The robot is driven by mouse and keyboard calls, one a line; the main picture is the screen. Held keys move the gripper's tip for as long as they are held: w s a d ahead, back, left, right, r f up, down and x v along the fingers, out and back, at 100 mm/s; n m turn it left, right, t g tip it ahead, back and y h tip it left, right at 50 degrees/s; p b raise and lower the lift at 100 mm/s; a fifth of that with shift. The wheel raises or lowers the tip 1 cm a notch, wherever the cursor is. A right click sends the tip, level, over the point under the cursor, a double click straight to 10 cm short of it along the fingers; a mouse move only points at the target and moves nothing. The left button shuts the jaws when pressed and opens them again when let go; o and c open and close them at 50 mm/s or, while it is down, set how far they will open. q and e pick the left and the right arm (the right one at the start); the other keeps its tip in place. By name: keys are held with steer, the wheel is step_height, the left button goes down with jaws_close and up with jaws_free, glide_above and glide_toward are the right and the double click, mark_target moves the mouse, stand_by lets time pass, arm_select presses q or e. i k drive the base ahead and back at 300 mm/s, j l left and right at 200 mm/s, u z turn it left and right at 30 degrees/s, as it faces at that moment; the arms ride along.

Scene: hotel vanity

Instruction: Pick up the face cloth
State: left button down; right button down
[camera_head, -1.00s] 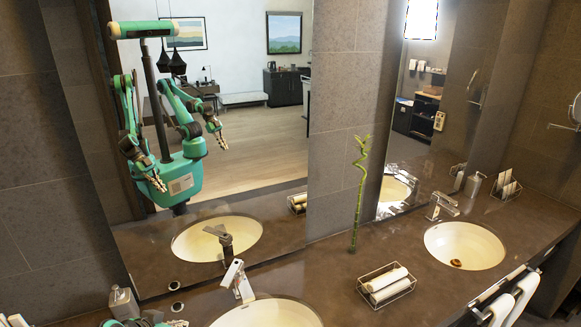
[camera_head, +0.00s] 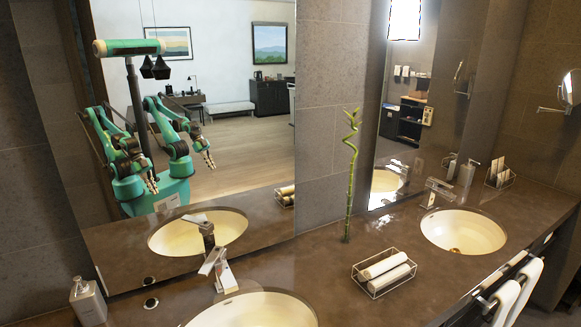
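Two rolled white cloths (camera_head: 384,265) lie side by side in a wire basket (camera_head: 376,293) on the dark counter, in the middle right of the head view. White cloths (camera_head: 507,300) also hang from a rail at the counter's front edge on the right. I cannot tell which of these is the face cloth. Neither of my grippers shows directly; nothing is seen touching the cloths. The mirror shows my arms and grippers only as a small reflection, too small to tell their state.
The near basin (camera_head: 255,310) and its faucet (camera_head: 216,268) are left of the basket. A far basin (camera_head: 463,231) is to the right. A bamboo stalk (camera_head: 349,195) stands behind the basket. A soap dispenser (camera_head: 87,302) is at lower left. Counter around the basket is clear.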

mark_target(376, 270)
steer(key=i+l, duration=0.1)
steer(key=l, duration=0.25)
steer(key=i+l, duration=0.15)
steer(key=l, duration=0.2)
steer(key=i+l, duration=0.1)
steer(key=l, duration=0.3)
steer(key=i+l+z, duration=0.1)
steer(key=l, duration=0.25)
